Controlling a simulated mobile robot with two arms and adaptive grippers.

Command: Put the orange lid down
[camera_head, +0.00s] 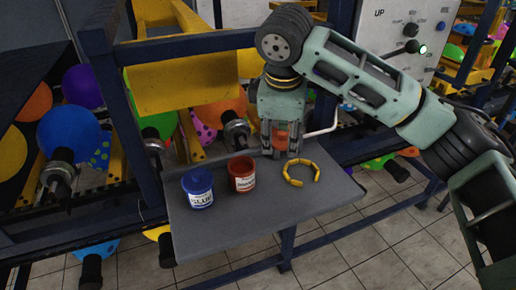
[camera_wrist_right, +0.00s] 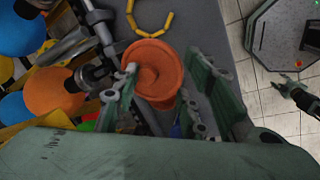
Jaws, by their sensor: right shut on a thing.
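My right gripper (camera_head: 281,152) hangs pointing down over the right back part of the grey tray table (camera_head: 260,220). It is shut on the orange lid (camera_head: 281,137), which shows between its fingers. In the right wrist view the lid (camera_wrist_right: 155,72) is round with a raised rim, held between the two green fingers (camera_wrist_right: 163,88). Whether the fingertips or the lid touch the table is hard to tell. A small dark jointed part (camera_wrist_right: 298,96) at the right edge of the wrist view may be my left gripper; its jaws are unclear.
A blue labelled can (camera_head: 199,190) and a red labelled can (camera_head: 242,175) stand left of the gripper. A yellow segmented open ring (camera_head: 300,175) lies just in front and right. The front table is clear. Blue frame bars and balloons are behind; a control panel (camera_head: 405,30) stands back right.

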